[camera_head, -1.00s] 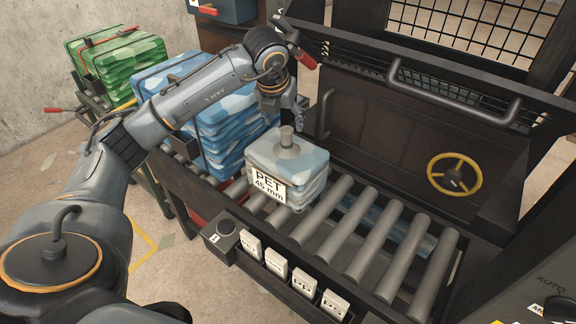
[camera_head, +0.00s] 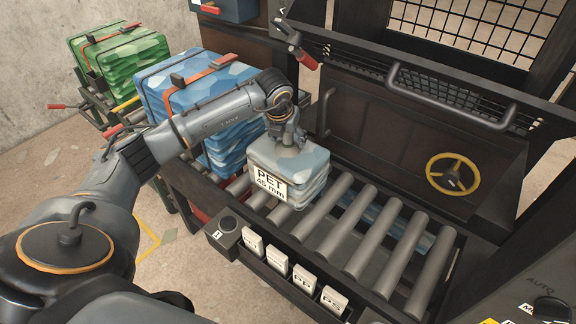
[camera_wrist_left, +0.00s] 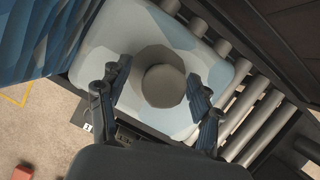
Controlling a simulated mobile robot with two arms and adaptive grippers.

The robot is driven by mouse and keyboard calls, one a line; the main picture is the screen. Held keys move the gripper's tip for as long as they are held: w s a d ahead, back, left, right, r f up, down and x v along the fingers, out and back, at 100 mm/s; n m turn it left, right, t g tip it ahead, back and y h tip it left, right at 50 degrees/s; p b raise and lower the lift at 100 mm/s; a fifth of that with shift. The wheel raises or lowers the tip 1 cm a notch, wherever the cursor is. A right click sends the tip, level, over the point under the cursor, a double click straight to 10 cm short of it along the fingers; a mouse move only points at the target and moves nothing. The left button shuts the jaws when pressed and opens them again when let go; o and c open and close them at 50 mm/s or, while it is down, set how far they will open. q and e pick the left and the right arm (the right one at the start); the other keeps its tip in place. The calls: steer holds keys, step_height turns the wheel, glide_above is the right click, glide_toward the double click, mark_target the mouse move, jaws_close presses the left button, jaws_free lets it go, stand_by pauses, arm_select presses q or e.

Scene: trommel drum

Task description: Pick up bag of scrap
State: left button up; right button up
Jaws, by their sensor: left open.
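The bag of scrap (camera_head: 290,172) is a pale blue and white block labelled "PET 45 mm", resting upright on the roller conveyor. My left gripper (camera_head: 287,140) is right above its top, pointing down. In the left wrist view the open fingers (camera_wrist_left: 156,102) stand on either side of a round grey knob (camera_wrist_left: 164,86) on top of the bag (camera_wrist_left: 128,35). I cannot tell whether the fingers touch the knob. My right gripper is not in view.
Strapped blue bales (camera_head: 200,95) stand close behind and left of the bag, with green bales (camera_head: 118,62) farther left. The rollers (camera_head: 375,235) to the right are clear. Small labelled cards (camera_head: 277,262) line the front rail. A yellow handwheel (camera_head: 453,174) is at right.

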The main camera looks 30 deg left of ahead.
arm_select(q)
jaws_close()
steer(key=shift+r, duration=0.1)
steer(key=shift+w+r, duration=0.1)
